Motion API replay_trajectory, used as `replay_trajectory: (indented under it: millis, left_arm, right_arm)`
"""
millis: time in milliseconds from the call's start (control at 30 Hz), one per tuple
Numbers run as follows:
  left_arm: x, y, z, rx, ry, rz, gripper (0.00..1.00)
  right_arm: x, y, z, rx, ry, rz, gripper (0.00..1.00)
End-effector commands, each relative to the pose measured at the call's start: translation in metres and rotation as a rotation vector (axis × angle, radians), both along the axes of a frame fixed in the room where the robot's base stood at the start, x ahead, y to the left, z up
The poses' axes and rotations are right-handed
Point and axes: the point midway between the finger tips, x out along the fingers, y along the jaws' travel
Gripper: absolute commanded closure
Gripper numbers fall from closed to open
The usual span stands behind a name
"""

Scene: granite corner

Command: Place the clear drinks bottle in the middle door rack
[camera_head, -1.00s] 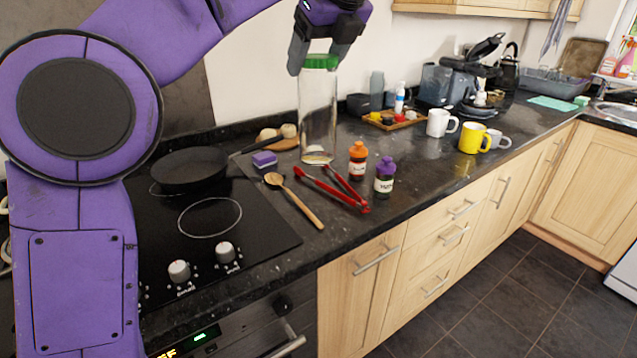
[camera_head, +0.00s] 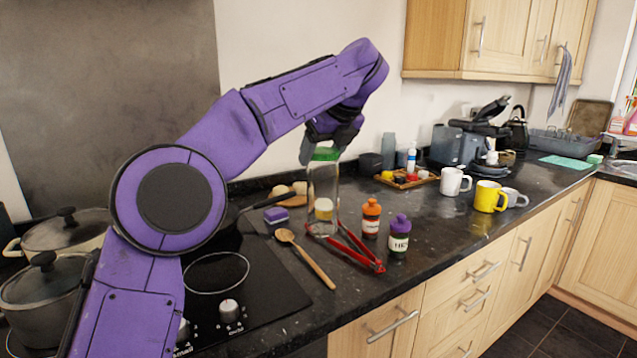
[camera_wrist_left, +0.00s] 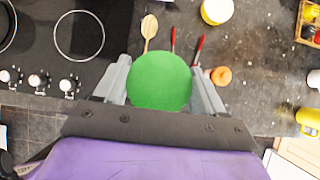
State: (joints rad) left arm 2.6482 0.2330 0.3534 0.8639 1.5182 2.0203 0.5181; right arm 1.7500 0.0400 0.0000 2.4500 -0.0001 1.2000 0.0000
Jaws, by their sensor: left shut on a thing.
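The clear drinks bottle (camera_head: 318,188) is upright, with a green cap (camera_head: 325,154). My left gripper (camera_head: 322,152) is shut on it at the cap end. In the left wrist view the green cap (camera_wrist_left: 161,79) sits between the two fingers (camera_wrist_left: 161,88) and hides the bottle's body below it. In the head view the bottle's base overlaps the far end of the red tongs; I cannot tell how far it is above the counter. No door rack shows in these frames. My right gripper is not in view.
Red tongs (camera_head: 357,252), a wooden spoon (camera_head: 305,258), an orange-capped bottle (camera_head: 371,218) and a purple-capped bottle (camera_head: 399,238) stand or lie close by. A pan, pots (camera_head: 48,290), a yellow mug (camera_head: 489,197) and a white mug (camera_head: 454,181) are farther off. The floor at right is clear.

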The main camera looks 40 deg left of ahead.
Motion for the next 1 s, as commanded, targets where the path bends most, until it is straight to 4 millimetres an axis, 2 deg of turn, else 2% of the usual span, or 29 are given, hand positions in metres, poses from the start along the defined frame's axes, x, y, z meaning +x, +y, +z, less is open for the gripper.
replay_trajectory:
  millis: [133, 300, 467, 700, 1000]
  left_arm:
    - [0.016, 0.017, -0.025, 0.000, 0.002, 0.000, 0.96]
    - [0.029, 0.030, -0.046, 0.000, 0.000, 0.000, 0.96]
    - [0.035, 0.036, -0.057, 0.000, 0.000, 0.000, 0.96]
    - [0.038, 0.039, -0.088, 0.000, 0.000, -0.002, 0.96]
    - [0.038, 0.038, -0.091, 0.000, -0.002, -0.001, 0.96]
  right_arm:
    - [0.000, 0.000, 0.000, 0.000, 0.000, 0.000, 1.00]
    - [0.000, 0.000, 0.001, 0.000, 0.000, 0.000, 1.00]
    - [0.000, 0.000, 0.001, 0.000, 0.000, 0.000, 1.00]
    - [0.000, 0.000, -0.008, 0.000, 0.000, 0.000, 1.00]
    - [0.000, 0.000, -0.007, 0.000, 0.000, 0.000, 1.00]
